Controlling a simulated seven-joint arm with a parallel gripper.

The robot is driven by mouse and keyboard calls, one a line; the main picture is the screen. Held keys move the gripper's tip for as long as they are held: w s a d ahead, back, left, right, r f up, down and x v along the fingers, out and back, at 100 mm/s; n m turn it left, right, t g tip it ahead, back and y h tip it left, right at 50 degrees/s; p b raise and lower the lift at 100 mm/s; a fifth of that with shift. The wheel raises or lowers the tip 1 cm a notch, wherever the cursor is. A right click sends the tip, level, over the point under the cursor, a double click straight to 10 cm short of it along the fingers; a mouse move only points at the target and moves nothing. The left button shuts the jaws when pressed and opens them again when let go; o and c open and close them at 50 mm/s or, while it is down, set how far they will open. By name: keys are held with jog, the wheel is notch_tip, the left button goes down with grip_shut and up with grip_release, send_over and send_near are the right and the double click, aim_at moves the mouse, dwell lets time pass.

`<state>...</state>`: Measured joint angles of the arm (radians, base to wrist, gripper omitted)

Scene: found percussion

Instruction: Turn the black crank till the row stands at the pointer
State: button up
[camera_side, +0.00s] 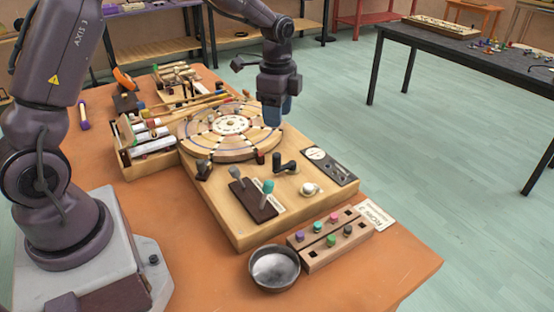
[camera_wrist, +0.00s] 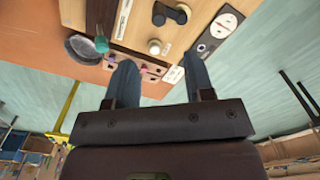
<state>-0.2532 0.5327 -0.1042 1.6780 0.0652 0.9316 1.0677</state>
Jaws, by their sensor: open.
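The black crank (camera_side: 286,164) stands on the wooden board (camera_side: 235,223), in front of the round disc; it also shows at the top of the wrist view (camera_wrist: 170,13). The wooden disc (camera_side: 213,147) carries coloured rings and a pale centre. I cannot make out which marks are the row. A small dark red piece (camera_side: 260,157) stands at the disc's near edge; I cannot tell whether it is the pointer. My gripper (camera_side: 278,115) hangs over the disc's right edge, behind and above the crank. Its blue fingers are apart and empty in the wrist view (camera_wrist: 160,62).
Teal-topped (camera_side: 268,187) and grey-topped (camera_side: 235,173) levers and a white knob (camera_side: 309,189) stand near the crank. A metal bowl (camera_side: 274,268) and a peg block (camera_side: 327,240) are at the front. A wooden box (camera_side: 148,157) holds rolls to the left. Bare orange tabletop lies front right.

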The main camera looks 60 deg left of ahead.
aim_at(277, 154)
notch_tip(277, 154, down, 13)
jog(key=shift+s, duration=0.1)
dwell(0.4)
jog(key=shift+c, duration=0.4)
grip_shut()
